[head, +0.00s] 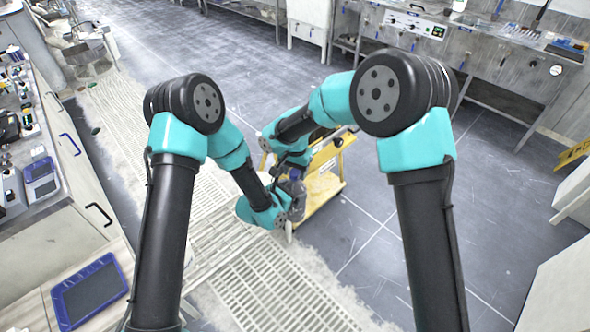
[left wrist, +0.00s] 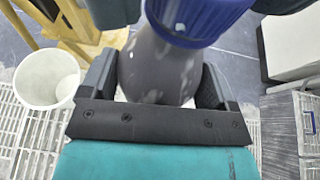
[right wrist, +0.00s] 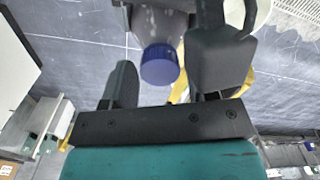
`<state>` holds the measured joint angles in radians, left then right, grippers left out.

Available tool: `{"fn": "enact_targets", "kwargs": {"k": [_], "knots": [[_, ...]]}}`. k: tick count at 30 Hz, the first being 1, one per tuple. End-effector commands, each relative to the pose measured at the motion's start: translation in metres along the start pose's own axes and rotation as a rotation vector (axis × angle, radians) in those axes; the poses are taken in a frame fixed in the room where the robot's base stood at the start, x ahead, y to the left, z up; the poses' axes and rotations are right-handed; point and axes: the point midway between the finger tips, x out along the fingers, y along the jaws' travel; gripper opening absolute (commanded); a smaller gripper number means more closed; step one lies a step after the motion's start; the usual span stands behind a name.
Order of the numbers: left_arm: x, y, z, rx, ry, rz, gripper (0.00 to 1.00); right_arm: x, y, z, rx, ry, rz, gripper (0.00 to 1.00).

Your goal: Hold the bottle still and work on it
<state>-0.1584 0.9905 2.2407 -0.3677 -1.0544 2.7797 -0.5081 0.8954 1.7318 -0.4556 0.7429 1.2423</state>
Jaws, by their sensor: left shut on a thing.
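The bottle is grey and see-through with a blue cap. In the left wrist view the bottle (left wrist: 152,72) stands between the fingers of my left gripper (left wrist: 160,82), which is shut on its body; the blue cap (left wrist: 200,18) is at the top. In the right wrist view the cap (right wrist: 160,65) shows between the fingers of my right gripper (right wrist: 168,70), which is open, with the bottle (right wrist: 157,24) beyond it. The fingers look apart from the cap.
A white cup (left wrist: 47,78) stands left of the bottle on white grating. A yellow cart (head: 322,178) is just behind the grippers. A cluttered bench (head: 40,200) with a blue-framed tray (head: 90,290) is at the left. Open floor (head: 375,235) lies to the right.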

Motion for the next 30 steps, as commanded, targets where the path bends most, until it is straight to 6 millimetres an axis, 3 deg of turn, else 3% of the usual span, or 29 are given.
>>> {"fn": "enact_targets", "kwargs": {"k": [2,12,13,18,21,30], "knots": [[0.0000,0.0001,0.0002,0.000,0.000,0.000,0.15,-0.0001,0.0000,0.0000,0.000,0.000,0.000,0.45],[0.0000,0.0000,0.0001,0.000,0.000,0.000,0.15,-0.0002,-0.0001,0.0000,0.000,0.000,0.000,0.13],[0.0000,0.0000,0.0001,0.000,0.000,0.000,0.15,-0.0002,-0.0001,0.0000,0.000,0.000,0.000,0.40],[0.0000,0.0000,0.0001,0.000,0.000,0.000,0.15,-0.0002,-0.0001,0.0000,0.000,0.000,0.000,0.57],[0.0000,0.0000,0.0001,0.000,0.000,0.000,0.15,-0.0002,0.0000,0.0000,0.000,0.000,0.000,0.65],[0.0000,0.0001,0.0002,0.000,0.000,0.000,0.15,-0.0040,-0.0003,-0.0001,0.000,0.001,-0.001,0.65]]}}
